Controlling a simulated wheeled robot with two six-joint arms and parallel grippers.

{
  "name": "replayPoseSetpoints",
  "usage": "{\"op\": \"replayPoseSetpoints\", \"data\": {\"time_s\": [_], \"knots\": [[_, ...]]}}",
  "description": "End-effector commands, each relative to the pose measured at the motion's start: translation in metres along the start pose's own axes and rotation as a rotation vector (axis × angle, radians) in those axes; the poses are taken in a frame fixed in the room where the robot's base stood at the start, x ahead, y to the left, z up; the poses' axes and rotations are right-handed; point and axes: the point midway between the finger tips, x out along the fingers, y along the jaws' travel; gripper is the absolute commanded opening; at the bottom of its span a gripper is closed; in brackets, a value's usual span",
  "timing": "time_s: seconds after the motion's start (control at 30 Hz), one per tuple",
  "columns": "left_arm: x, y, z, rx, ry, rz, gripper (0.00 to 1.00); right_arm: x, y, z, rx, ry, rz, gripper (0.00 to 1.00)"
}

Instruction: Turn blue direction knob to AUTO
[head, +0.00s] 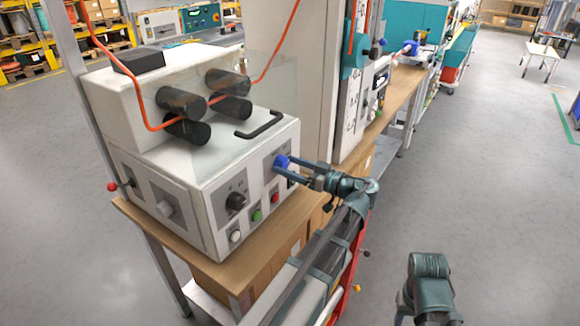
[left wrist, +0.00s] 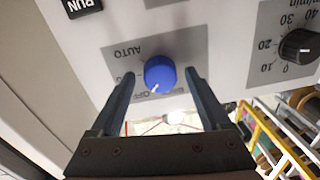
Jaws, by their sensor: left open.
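The blue direction knob (head: 281,161) is on the front panel of the white cable machine (head: 165,235). In the left wrist view the blue knob (left wrist: 160,74) sits on a grey plate. Its white pointer mark faces the lower left, near a partly hidden label that seems to read OFF. The AUTO label (left wrist: 127,52) is at the upper left of the knob. My left gripper (head: 283,166) is open, with a fingertip on each side of the knob; in the wrist view (left wrist: 160,76) small gaps show between fingers and knob.
A black dial (head: 236,202), a green button (head: 257,215) and a red button (head: 275,198) share the panel. A black handle (head: 262,124) and black rollers (head: 184,101) with an orange cable are above. The wooden bench (head: 265,268) edge lies below.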

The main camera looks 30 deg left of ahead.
Motion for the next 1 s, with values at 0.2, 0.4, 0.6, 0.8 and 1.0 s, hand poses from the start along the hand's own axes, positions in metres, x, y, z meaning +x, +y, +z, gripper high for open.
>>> {"op": "replayPoseSetpoints", "data": {"time_s": [0.2,0.4,0.6,0.8,1.0], "knots": [[-0.0002,0.0001,0.0000,0.000,0.000,0.000,0.75,0.0000,0.0000,0.0000,0.000,0.000,0.000,0.50],[-0.0003,0.0001,0.0000,0.000,0.000,0.000,0.39,0.0000,0.0000,0.0000,0.000,0.000,0.000,0.50],[-0.0004,0.0000,0.0000,0.000,0.000,0.000,0.03,0.0000,0.0000,0.0000,0.000,0.000,0.000,0.50],[-0.0005,0.0000,0.0001,0.008,0.000,0.000,0.00,0.0001,0.0000,0.0000,0.000,0.000,0.000,0.50],[-0.0005,0.0000,0.0004,0.073,0.003,0.000,0.00,0.0010,-0.0001,0.0000,0.000,0.000,0.000,0.50]]}}
